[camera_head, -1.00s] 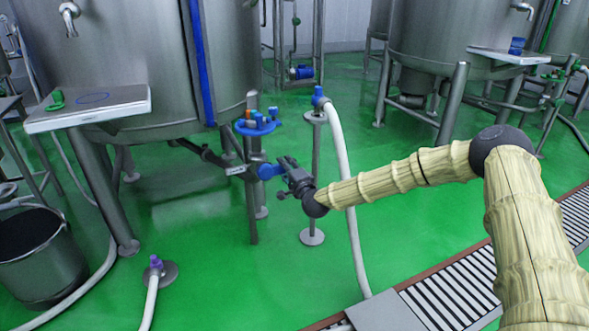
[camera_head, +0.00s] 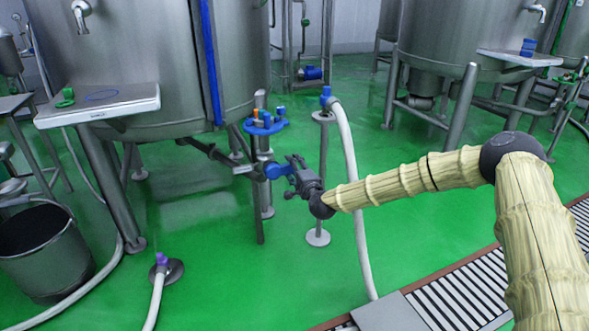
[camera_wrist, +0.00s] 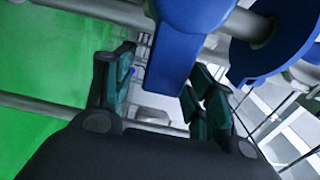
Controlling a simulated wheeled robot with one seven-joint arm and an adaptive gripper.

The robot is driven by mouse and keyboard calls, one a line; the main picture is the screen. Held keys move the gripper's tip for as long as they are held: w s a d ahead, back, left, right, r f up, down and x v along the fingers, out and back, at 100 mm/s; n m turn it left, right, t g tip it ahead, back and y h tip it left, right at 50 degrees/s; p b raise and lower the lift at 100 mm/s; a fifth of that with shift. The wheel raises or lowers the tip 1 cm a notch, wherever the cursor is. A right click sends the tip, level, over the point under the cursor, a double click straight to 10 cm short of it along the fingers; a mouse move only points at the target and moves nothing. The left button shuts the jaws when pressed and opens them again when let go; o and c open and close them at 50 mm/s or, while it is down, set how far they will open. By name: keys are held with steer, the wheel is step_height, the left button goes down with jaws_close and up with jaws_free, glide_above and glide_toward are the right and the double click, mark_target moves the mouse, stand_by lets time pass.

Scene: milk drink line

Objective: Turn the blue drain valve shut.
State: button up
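The blue drain valve handle (camera_head: 277,171) is at the end of the pipe below the left steel tank, beside a grey post. My gripper (camera_head: 292,170) is right at the handle, reaching in from the right. In the wrist view, the blue lever (camera_wrist: 168,68) hangs down between the two fingers of my gripper (camera_wrist: 162,95). The fingers stand apart on either side of it, with a gap showing at the left finger. The valve body behind the lever is partly cut off by the frame's top edge.
A blue round holder (camera_head: 264,127) with coloured caps sits just above the valve. A stand with a white hose (camera_head: 350,170) is close to my wrist on the right. A dark bucket (camera_head: 45,250) stands at left. Open green floor lies below the gripper.

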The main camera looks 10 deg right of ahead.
steer(key=shift+s, duration=0.1)
steer(key=s+d, duration=0.2)
steer(key=s, duration=0.9)
steer(key=shift+s+d, duration=0.2)
steer(key=shift+s, duration=0.1)
